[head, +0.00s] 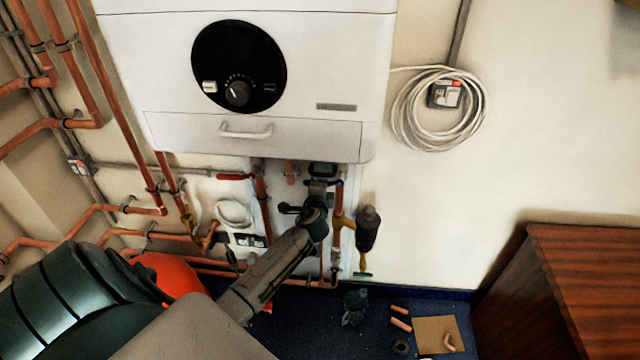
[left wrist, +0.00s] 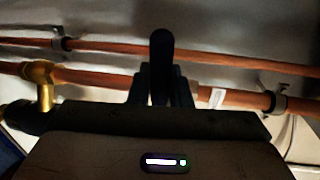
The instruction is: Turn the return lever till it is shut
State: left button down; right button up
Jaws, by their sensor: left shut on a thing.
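My left arm comes in from the lower left in the head view, and its gripper (head: 317,200) is at the pipework under the white boiler. In the left wrist view, the gripper (left wrist: 162,90) is shut on a dark, round-ended lever (left wrist: 161,48), which stands up between the two fingers. The gripper hides most of this lever in the head view, so its angle to its pipe cannot be told. A red lever (head: 235,177) lies level to the left, apart from the gripper. My right gripper is not in view.
The white boiler (head: 250,140) hangs just above the gripper. Copper pipes (head: 262,215) run close on both sides. A dark canister with a brass fitting (head: 368,230) is just to the right. A wooden cabinet (head: 570,270) stands at lower right. Loose pipe pieces (head: 400,323) lie on the blue floor.

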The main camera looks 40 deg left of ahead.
pick_arm(q)
jog(key=shift+r, duration=0.15)
jog(key=c, duration=1.4)
grip_release()
jog(key=shift+s+d, duration=0.15)
jog(key=shift+s, duration=0.05)
jog(key=b+v, duration=0.2)
jog(key=v, duration=0.8)
jog(key=shift+s+d+r, duration=0.1)
jog(key=shift+s, duration=0.05)
